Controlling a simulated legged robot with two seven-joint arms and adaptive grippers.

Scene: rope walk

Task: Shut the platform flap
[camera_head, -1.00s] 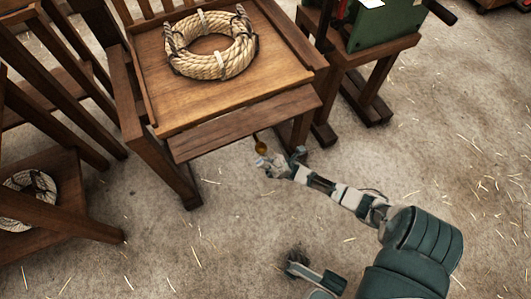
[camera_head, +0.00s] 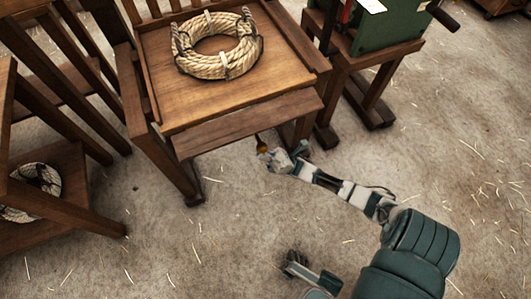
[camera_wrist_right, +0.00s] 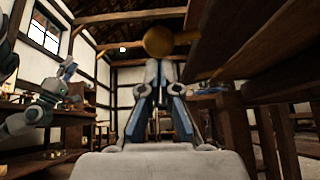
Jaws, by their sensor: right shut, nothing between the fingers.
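The platform flap (camera_head: 250,124) is a plain brown board along the front edge of the wooden platform (camera_head: 195,107). A small round amber-brown knob (camera_head: 262,146) shows just below its front edge. My right gripper (camera_head: 270,158) is shut and empty, in front of the flap and close by the knob; I cannot tell whether they touch. In the right wrist view the knob (camera_wrist_right: 158,40) is just beyond the closed fingertips (camera_wrist_right: 158,65), with dark wooden boards overhead at right. A pale arm with a small claw-like end (camera_wrist_right: 66,70), probably my left gripper, shows at left; its jaws are too small to read.
A tied rope coil (camera_head: 218,45) lies on the platform. A green machine (camera_head: 388,25) on a wooden stand is at upper right. A slatted wooden rack (camera_head: 60,160) holding another rope coil (camera_head: 35,190) is at left. The straw-strewn floor at right is open.

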